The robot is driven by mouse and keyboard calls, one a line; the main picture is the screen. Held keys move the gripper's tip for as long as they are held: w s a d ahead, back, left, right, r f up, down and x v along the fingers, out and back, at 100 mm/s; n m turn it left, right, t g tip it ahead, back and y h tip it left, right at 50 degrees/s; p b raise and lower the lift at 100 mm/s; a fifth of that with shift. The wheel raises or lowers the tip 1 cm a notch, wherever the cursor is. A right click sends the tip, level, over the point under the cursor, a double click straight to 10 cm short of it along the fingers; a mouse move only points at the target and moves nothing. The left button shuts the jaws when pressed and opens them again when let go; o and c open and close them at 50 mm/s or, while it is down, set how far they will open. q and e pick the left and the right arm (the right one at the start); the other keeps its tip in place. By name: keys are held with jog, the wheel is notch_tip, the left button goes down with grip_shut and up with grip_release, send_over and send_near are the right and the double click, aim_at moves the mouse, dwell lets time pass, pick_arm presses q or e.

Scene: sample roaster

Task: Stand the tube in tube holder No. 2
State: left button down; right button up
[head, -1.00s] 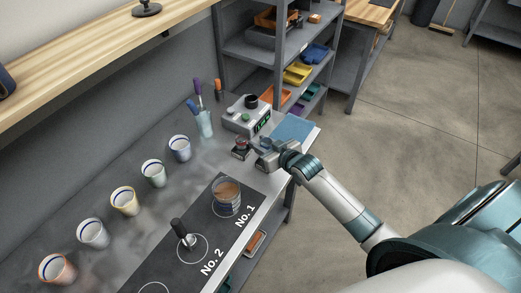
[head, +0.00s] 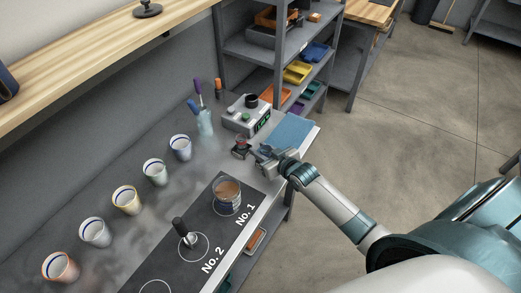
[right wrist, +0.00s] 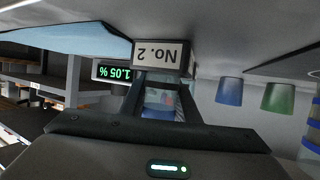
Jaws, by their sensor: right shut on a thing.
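My right gripper (head: 262,152) is at the far end of the bench, just right of a small dark holder block (head: 240,153) with a reddish top. In the right wrist view, a block labelled No. 2 (right wrist: 160,54) appears upside down just beyond the fingers. The fingers hide part of the tube. I cannot tell whether it touches the block. My left gripper is not in view.
A grey meter box (head: 245,115) stands behind the gripper; its display (right wrist: 113,73) reads 1.05 %. A blue pad (head: 293,130) lies at the bench end. A glass of brown contents (head: 227,196) stands on the black mat (head: 160,243). Several cups (head: 125,200) line the left.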

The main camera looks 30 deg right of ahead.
jog(key=o, duration=0.8)
jog(key=shift+r, duration=0.1)
jog(key=shift+s, duration=0.4)
jog(key=b+v, duration=0.2)
jog(key=v, duration=0.9)
jog(key=shift+s+r, duration=0.1)
jog(key=shift+s+d, duration=0.1)
